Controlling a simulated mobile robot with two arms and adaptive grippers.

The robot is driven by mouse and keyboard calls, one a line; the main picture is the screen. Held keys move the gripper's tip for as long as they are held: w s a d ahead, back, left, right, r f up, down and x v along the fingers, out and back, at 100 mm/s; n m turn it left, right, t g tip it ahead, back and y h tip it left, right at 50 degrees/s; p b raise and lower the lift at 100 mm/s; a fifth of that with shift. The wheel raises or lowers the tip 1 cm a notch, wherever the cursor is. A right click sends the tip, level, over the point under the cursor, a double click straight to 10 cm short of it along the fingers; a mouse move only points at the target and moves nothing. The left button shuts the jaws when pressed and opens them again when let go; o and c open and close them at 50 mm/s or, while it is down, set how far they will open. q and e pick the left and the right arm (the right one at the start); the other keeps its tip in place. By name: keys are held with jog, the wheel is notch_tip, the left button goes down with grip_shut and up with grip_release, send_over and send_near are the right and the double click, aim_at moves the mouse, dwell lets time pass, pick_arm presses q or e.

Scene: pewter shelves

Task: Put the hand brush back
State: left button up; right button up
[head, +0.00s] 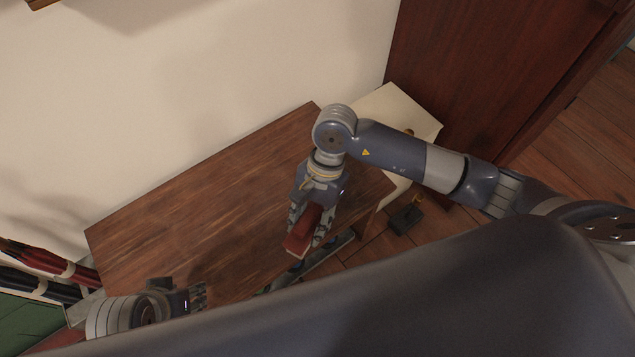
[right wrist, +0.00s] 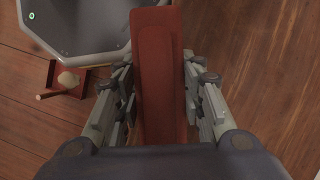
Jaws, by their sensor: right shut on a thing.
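My right gripper (head: 308,226) is shut on a long red-brown thing, which I take to be the hand brush (head: 302,236). It is held near the front edge of the wooden shelf top (head: 190,225). In the right wrist view the brush (right wrist: 160,75) runs between the two fingers of the right gripper (right wrist: 162,95) and extends past them toward the top. Its bristles cannot be made out. My left gripper (head: 197,297) is low at the left, over the shelf top's front left part, and its jaw opening is unclear.
A cream cabinet (head: 420,122) stands at the shelf's right end, beside a dark wooden panel (head: 480,65). A small dark box (head: 404,218) is on the floor. Red and dark rolled items (head: 40,262) are at far left. A small red tray (right wrist: 68,80) shows in the wrist view. Most of the shelf top is bare.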

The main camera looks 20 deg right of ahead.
pick_arm(q)
jog(key=shift+f+b, duration=0.4)
jog(key=shift+b, duration=0.2)
pick_arm(e)
jog(key=w+d, duration=0.1)
jog(key=w, duration=0.2)
jog(key=w+d+f, duration=0.1)
jog(key=w+d, duration=0.1)
jog(key=w, duration=0.1)
jog(key=w+d, duration=0.2)
jog(key=w, duration=0.2)
jog(key=shift+w+f, duration=0.1)
jog(key=shift+f, duration=0.05)
pick_arm(q)
jog(key=shift+f+b, duration=0.35)
pick_arm(e)
notch_tip(320, 180, down, 3)
jog(key=shift+f, duration=0.2)
pick_arm(q)
jog(key=shift+w+d+r+t, duration=0.15)
jog(key=shift+w+t, duration=0.15)
jog(key=shift+w, duration=0.3)
pick_arm(e)
jog(key=shift+f, duration=0.1)
jog(key=o, duration=1)
